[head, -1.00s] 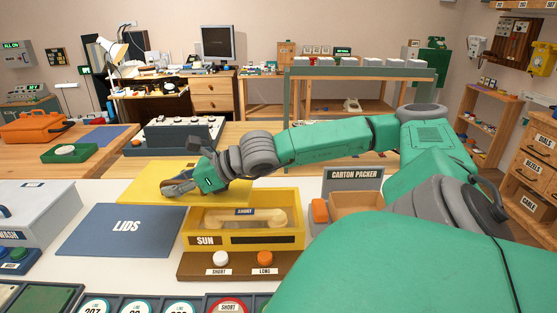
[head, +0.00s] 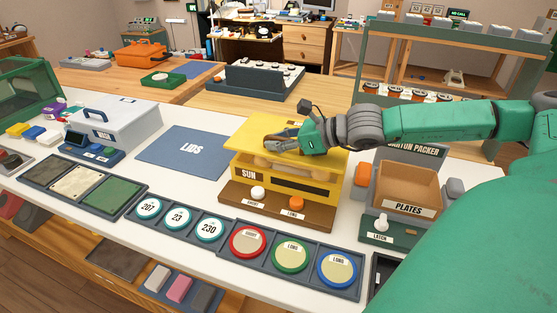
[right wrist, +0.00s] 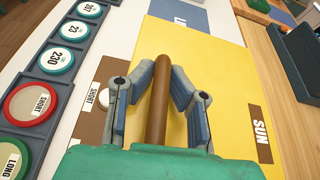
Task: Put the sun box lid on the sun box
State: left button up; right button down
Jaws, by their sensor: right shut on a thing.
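The yellow sun box lid (head: 243,136) is over the yellow sun box (head: 318,190) in the head view. A gap shows between lid and box front, with part of a pale handset (head: 262,164) visible inside. My right gripper (head: 281,146) is shut on the lid's brown handle. In the right wrist view, the right gripper's fingers (right wrist: 162,85) stand on both sides of the brown handle (right wrist: 160,105), with the flat lid (right wrist: 225,70) below and a SUN label at its right. Whether the lid touches the box's back rim is hidden. My left gripper is not in view.
The blue LIDS mat (head: 185,160) is bare, left of the box. A brown panel with SHORT and LONG buttons (head: 275,207) lies in front. The carton packer (head: 408,185) stands to the right. A tray of round dials (head: 245,245) runs along the front.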

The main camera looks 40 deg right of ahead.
jog(key=shift+d+f, duration=0.3)
jog(key=shift+f, duration=0.25)
jog(key=f+b, duration=0.3)
jog(key=shift+d+f, duration=0.1)
jog(key=shift+d, duration=0.1)
jog(key=shift+a, duration=0.3)
jog(key=shift+s, duration=0.1)
jog(key=c, duration=1.6)
grip_release()
jog(key=shift+f, duration=0.2)
jog(key=shift+o, duration=0.2)
jog(key=shift+d, duration=0.15)
